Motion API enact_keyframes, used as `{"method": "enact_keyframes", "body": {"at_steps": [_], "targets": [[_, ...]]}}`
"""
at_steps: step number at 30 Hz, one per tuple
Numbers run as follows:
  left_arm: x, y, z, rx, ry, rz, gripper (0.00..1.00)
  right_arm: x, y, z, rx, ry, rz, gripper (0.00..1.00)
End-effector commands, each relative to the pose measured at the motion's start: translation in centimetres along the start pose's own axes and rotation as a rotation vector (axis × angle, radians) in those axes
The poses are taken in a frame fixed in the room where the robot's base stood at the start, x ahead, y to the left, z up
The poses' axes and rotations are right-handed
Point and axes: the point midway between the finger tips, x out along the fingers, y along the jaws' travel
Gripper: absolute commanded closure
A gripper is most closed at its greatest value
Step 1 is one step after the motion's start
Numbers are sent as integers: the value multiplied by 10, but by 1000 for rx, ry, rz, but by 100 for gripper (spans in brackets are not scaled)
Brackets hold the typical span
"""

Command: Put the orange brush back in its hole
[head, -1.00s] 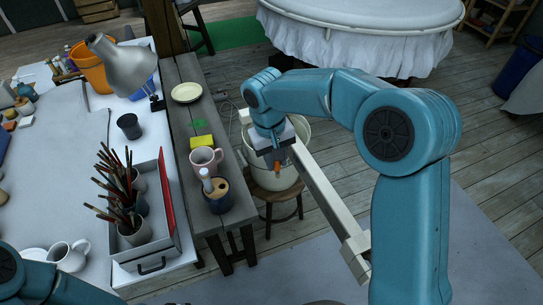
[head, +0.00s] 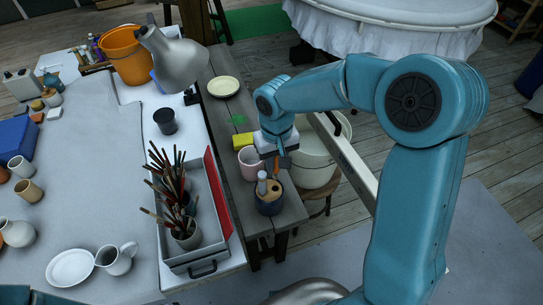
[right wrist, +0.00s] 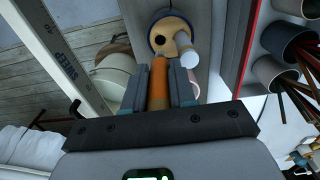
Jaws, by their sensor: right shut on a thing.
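My right gripper (head: 281,155) is shut on the orange brush (head: 276,166) just above and behind the holder. In the right wrist view the orange brush (right wrist: 158,82) is upright between the two fingers, with its end near the holder's lid. The holder (head: 270,208) is a dark blue cup with a round wooden lid on the grey bench. In the right wrist view the lid (right wrist: 170,48) shows an empty dark hole. A pale-handled tool (head: 262,184) stands in another hole of it. Whether the orange brush touches the lid, I cannot tell. My left gripper is out of view.
A pink mug (head: 250,163) stands right behind the holder, with a yellow block (head: 243,140) beyond it. A pale bucket (head: 316,165) on a stool is to the right. A grey tray (head: 195,262) with cups of brushes is on the left table.

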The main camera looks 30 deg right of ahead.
Motion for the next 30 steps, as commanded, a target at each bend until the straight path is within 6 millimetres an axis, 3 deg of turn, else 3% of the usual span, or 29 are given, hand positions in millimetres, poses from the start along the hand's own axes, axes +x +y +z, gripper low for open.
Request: {"method": "enact_keyframes", "body": {"at_steps": [12, 22, 30], "targets": [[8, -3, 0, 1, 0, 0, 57, 12, 12, 9, 16, 2, -4, 100], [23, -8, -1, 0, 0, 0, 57, 37, 10, 8, 14, 1, -3, 100], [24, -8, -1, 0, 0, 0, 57, 39, 7, 6, 12, 2, -4, 100]]}}
